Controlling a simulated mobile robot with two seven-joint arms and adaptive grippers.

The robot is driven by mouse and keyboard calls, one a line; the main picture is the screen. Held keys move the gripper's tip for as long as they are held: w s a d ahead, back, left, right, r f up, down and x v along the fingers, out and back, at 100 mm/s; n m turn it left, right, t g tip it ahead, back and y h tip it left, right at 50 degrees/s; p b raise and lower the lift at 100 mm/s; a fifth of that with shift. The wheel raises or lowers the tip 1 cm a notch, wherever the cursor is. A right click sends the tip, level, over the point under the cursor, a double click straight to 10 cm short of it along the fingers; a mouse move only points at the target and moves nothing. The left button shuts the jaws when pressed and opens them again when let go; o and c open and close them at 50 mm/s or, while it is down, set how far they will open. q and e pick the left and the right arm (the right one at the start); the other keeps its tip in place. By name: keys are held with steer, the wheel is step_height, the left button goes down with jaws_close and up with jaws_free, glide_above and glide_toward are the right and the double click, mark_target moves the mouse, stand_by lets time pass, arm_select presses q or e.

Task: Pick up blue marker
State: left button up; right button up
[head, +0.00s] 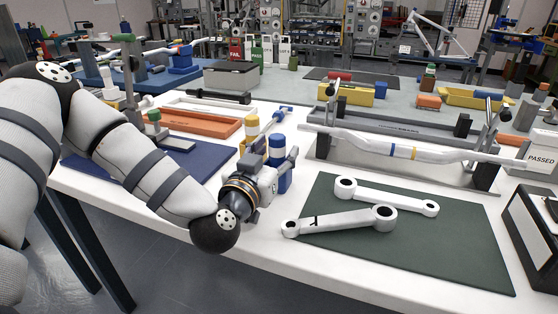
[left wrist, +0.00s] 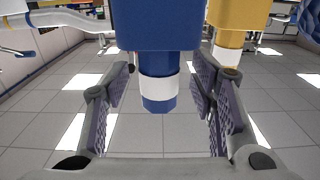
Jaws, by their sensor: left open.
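The blue marker (head: 280,178), with a white band, stands upright on the white table just past my left gripper (head: 270,174) in the head view. In the left wrist view the blue marker (left wrist: 155,25) lies between the two open fingers of my left gripper (left wrist: 163,85), with a gap showing on each side. My gripper body hides part of the markers' lower ends. My right gripper is in neither view.
A green mat (head: 440,245) with two metal crank arms (head: 345,219) lies to the right. A white handlebar (head: 375,146) rests on a stand behind it. An orange tray (head: 200,122) and a blue mat (head: 190,160) lie to the left. A blue-ended tool (head: 283,110) lies behind the markers.

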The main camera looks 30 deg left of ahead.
arm_select(q)
steer(key=shift+w+a, duration=0.1)
steer(key=shift+w, duration=0.5)
steer(key=shift+r, duration=0.1)
jaws_close()
step_height(320, 180, up, 10)
steer(key=p, duration=0.3)
steer(key=shift+r, duration=0.15)
arm_select(e)
steer(key=shift+t, duration=0.6)
steer(key=w+r, duration=0.3)
steer(key=shift+w+r, duration=0.15)
steer(key=shift+r, duration=0.1)
arm_select(q)
steer(key=c, duration=0.7)
jaws_free()
steer(key=shift+f, duration=0.2)
jaws_close()
